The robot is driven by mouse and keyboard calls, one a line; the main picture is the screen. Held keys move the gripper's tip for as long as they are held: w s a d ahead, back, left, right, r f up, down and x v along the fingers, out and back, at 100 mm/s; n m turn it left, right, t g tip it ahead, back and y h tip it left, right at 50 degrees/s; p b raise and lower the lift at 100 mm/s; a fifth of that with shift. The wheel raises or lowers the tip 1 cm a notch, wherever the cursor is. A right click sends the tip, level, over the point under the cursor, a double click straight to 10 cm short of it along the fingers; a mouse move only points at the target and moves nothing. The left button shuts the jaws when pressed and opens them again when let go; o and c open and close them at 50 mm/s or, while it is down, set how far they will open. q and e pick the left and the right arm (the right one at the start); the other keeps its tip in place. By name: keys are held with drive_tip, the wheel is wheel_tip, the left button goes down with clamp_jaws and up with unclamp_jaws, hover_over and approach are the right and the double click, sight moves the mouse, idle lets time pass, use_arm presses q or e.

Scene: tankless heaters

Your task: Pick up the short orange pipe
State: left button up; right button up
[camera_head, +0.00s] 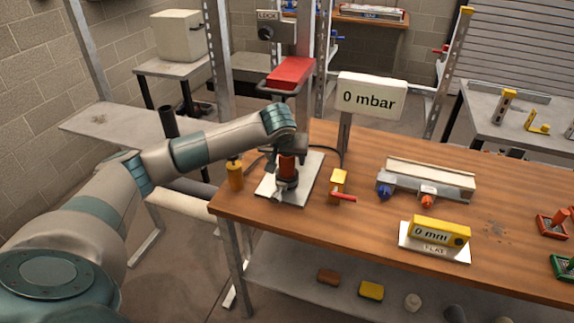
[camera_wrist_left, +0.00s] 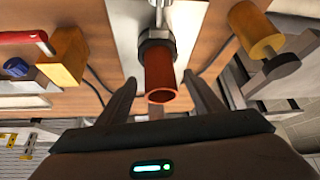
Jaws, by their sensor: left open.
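The short orange pipe (camera_head: 287,165) stands upright in a grey metal fitting (camera_head: 286,182) on a pale plate (camera_head: 309,181) near the table's left end. In the left wrist view the pipe (camera_wrist_left: 160,74) shows its open end toward me, with the fitting (camera_wrist_left: 156,42) beyond it. My left gripper (camera_head: 290,152) is above the pipe's top in the head view. In the left wrist view my left gripper (camera_wrist_left: 161,82) is open, with one finger on each side of the pipe and gaps visible. My right gripper is in neither view.
A yellow valve with a red handle (camera_head: 340,183) and a yellow cylinder (camera_head: 235,175) stand close on either side of the plate. A 0 mbar display (camera_head: 371,97) rises behind. A grey rail unit (camera_head: 430,178) and a yellow 0 mm gauge (camera_head: 441,230) lie further right.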

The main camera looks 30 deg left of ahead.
use_arm(q)
drive_tip(key=shift+x, duration=1.25)
drive_tip(key=c, duration=1.2)
